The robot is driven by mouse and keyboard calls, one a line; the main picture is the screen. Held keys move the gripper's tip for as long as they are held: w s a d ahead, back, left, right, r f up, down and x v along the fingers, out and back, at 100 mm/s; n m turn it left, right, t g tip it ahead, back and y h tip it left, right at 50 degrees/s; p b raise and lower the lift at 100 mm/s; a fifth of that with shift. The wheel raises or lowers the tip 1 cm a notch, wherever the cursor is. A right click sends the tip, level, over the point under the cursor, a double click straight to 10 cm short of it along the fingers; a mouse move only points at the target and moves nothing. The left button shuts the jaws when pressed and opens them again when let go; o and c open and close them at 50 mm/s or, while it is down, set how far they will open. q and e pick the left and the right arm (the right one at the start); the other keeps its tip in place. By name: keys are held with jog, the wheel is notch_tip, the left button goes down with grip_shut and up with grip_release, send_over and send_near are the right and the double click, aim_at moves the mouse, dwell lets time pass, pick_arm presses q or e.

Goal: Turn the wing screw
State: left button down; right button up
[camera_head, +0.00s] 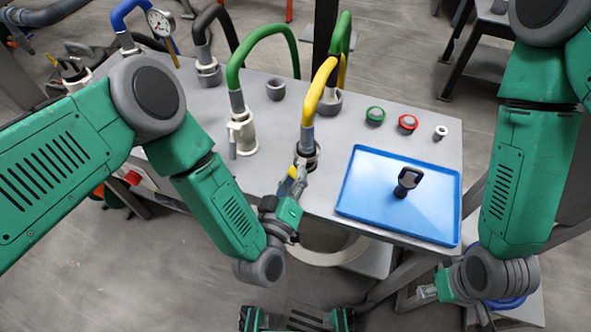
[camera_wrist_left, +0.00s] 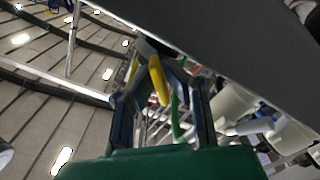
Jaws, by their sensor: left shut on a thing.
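My left gripper (camera_head: 298,178) is at the front of the dark fitting (camera_head: 307,155) under the yellow hose (camera_head: 314,93). Its fingers are closed in on a small part there, which I take to be the wing screw; the fingers hide most of it. In the left wrist view, the left gripper (camera_wrist_left: 162,72) has its fingertips converging below a dark edge, with a yellow piece between them. My right gripper (camera_head: 428,292) hangs low at the right, beyond the table's front edge and away from the fitting. Its finger opening is too small to make out.
A blue tray (camera_head: 365,205) with a black-handled object (camera_head: 406,182) lies right of the fitting. A green hose (camera_head: 262,38) on a pale valve (camera_head: 242,135) stands to the left. Green (camera_head: 375,114) and red (camera_head: 407,122) buttons sit behind the tray.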

pick_arm(q)
jog(key=m+p, duration=0.1)
jog(key=m, duration=0.2)
jog(key=m+p, duration=0.1)
jog(key=m, duration=0.2)
jog(key=shift+w+r, duration=0.1)
jog(key=shift+r, duration=0.1)
jog(key=m, duration=0.5)
jog(key=shift+a+m+p, duration=0.1)
jog(key=shift+m+p, duration=0.25)
jog(key=shift+m, duration=0.05)
jog(key=m, duration=0.5)
jog(key=shift+f+p, duration=0.1)
jog(key=shift+p, duration=0.2)
jog(key=m, duration=0.6)
jog(key=c, duration=1.7)
grip_release()
